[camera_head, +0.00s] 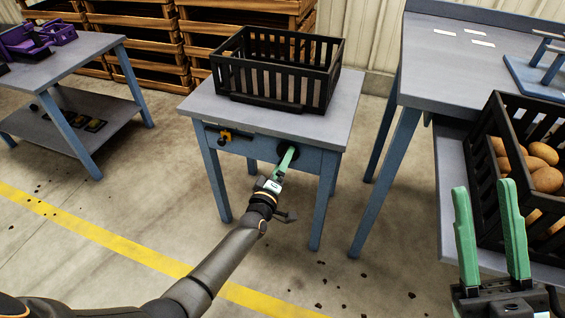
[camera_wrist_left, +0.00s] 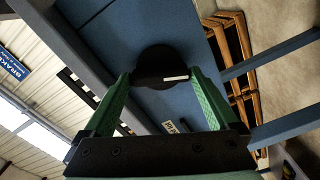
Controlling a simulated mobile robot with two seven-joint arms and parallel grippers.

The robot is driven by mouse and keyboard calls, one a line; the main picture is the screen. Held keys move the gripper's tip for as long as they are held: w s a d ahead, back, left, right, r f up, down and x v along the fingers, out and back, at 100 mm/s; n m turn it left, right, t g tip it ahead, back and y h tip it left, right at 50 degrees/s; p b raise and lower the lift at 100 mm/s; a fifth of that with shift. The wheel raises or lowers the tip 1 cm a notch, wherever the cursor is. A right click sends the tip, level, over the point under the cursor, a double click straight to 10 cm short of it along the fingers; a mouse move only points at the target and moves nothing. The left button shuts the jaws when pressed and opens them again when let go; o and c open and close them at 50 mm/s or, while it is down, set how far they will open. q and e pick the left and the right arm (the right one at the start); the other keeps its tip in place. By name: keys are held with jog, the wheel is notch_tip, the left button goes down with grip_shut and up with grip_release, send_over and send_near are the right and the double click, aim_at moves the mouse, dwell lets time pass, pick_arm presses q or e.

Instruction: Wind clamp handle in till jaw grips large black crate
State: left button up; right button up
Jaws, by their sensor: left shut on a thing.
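The large black crate (camera_head: 322,92) with slatted sides stands on the small grey-topped table (camera_head: 340,115). A low dark bar (camera_head: 262,103) runs along the crate's front foot; I cannot tell whether it touches the crate. The clamp handle, a round black knob (camera_head: 296,152), is on the table's blue front side. My left gripper (camera_head: 286,160) is shut on the knob, which also shows between its green fingers in the left wrist view (camera_wrist_left: 158,66), with a pale mark on it. My right gripper (camera_head: 484,186) is open and empty at the lower right.
A yellow and black fitting (camera_head: 225,136) sits on the table front, left of the knob. A second black crate (camera_head: 480,195) with potatoes (camera_head: 546,179) stands near my right gripper. A blue bench (camera_head: 440,75) is at right, a workbench with purple things (camera_head: 55,32) at left.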

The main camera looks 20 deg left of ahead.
pick_arm(q)
jog(key=o, duration=1)
jog(key=s+p, duration=0.4)
jog(key=s, duration=0.8)
jog(key=shift+s+a, duration=0.25)
pick_arm(e)
jog(key=w+f+m+h, duration=0.1)
jog(key=h, duration=0.1)
jog(key=w+m+h, duration=0.1)
jog(key=w+d+f+m+h, duration=0.1)
jog(key=w+h, duration=0.1)
jog(key=shift+w+f+m+h, duration=0.1)
jog(key=shift+f+m+h, duration=0.2)
jog(key=shift+m, duration=0.1)
